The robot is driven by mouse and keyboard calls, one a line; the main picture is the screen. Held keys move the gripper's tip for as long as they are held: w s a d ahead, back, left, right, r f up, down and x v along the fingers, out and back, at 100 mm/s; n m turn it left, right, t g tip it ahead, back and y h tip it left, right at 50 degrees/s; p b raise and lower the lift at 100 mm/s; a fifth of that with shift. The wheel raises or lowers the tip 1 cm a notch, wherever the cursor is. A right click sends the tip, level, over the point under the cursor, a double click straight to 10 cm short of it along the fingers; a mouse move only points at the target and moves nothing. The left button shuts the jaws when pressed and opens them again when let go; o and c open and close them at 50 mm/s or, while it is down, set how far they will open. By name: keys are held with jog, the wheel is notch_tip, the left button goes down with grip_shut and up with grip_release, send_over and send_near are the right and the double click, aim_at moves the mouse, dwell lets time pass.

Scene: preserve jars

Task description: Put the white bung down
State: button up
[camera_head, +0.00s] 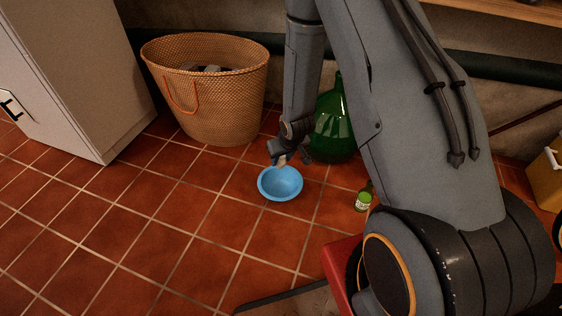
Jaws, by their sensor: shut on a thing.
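My gripper (279,158) points down over the back edge of a blue bowl (280,186) on the tiled floor. It is shut on a small pale thing, which looks like the white bung (281,161). Little of the bung shows between the fingers. I cannot tell whether it touches the bowl or hangs just above it. The visible inside of the bowl looks empty.
A large green glass bottle (331,130) stands right behind my gripper. A wicker basket (218,105) and a white cabinet (85,85) are at left. The tiles in front and left are clear.

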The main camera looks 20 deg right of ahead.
aim_at(283, 163)
notch_tip(283, 163, down, 11)
jog(key=b, duration=1)
jog(key=o, duration=1.3)
jog(key=shift+c, duration=0.2)
jog(key=shift+r, duration=0.1)
notch_tip(283, 163, up, 7)
jog(key=p, duration=0.7)
